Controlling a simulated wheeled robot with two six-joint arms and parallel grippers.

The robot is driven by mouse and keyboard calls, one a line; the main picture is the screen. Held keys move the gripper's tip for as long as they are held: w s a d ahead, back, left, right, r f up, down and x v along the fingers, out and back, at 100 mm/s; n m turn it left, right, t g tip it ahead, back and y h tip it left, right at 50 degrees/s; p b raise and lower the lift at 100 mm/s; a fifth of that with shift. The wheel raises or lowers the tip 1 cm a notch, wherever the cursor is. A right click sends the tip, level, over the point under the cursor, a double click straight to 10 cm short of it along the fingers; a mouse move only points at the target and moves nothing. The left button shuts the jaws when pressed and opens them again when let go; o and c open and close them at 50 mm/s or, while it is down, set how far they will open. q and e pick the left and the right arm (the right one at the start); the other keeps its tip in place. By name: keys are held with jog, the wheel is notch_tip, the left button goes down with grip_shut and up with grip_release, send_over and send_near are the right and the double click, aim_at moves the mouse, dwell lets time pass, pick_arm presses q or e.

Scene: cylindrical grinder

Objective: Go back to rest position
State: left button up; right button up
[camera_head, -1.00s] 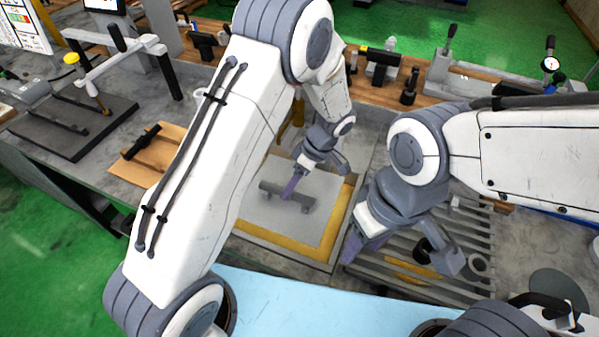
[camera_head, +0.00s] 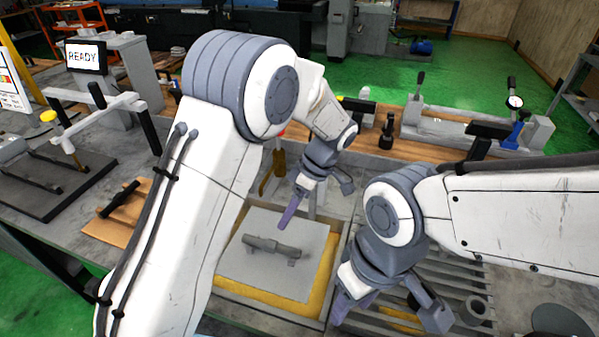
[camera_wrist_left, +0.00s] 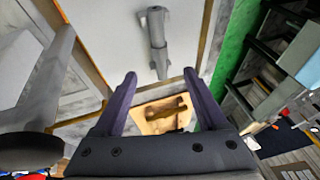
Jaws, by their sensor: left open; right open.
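My left gripper (camera_head: 318,200) is open and empty, raised above the far part of a light plate in a yellow-edged tray (camera_head: 317,297). A grey stepped shaft (camera_head: 271,247) lies on that plate, apart from the fingers; it also shows in the left wrist view (camera_wrist_left: 155,38), beyond the open left fingers (camera_wrist_left: 160,78). My right gripper (camera_head: 388,310) is open and empty over a slatted grey rack (camera_head: 440,270) at right. My left arm hides part of the bench.
A wooden board (camera_head: 100,228) with a dark shaft lies at left, beside a dark plate with a fixture (camera_head: 60,200). A screen reading READY (camera_head: 84,57) stands behind. A bench gauge fixture (camera_head: 480,130) is at the back right. Green floor lies beyond the bench.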

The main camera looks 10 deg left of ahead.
pick_arm(q)
jog(key=s+d+r+m+t+h, duration=0.1)
jog(key=s+r+m, duration=0.3)
jog(key=s+m, duration=0.7)
jog(key=s+d+r+m+t+h, duration=0.1)
jog(key=s+r+m+h, duration=0.3)
jog(key=s+m, duration=0.7)
jog(key=shift+s+d+m+h, duration=0.3)
jog(key=shift+s+d, duration=0.4)
jog(key=shift+s, duration=0.25)
